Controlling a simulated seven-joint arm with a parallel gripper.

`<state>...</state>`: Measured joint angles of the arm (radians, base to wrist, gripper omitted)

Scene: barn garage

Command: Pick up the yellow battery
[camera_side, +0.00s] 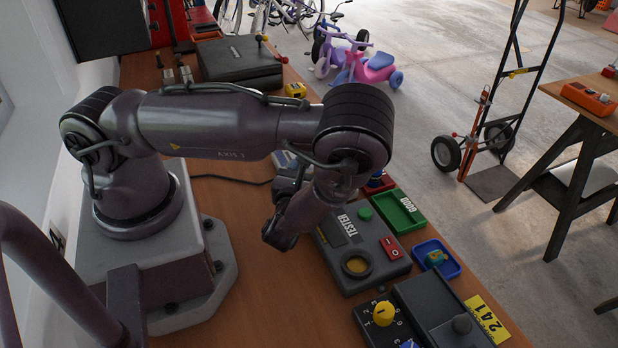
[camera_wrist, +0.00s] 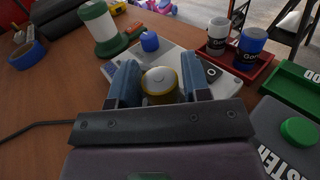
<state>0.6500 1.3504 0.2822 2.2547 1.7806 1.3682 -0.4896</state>
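In the side view my gripper (camera_side: 288,186) points down behind my forearm, and the yellow battery is hidden there.
A light grey device lies just beyond the fingers. A red tray (camera_wrist: 262,78) holds a white can (camera_wrist: 217,37) and a blue can (camera_wrist: 250,47). The green tray (camera_side: 420,221), grey tester (camera_side: 335,262) and blue tray (camera_side: 453,269) stand to the right. A cable crosses the table.

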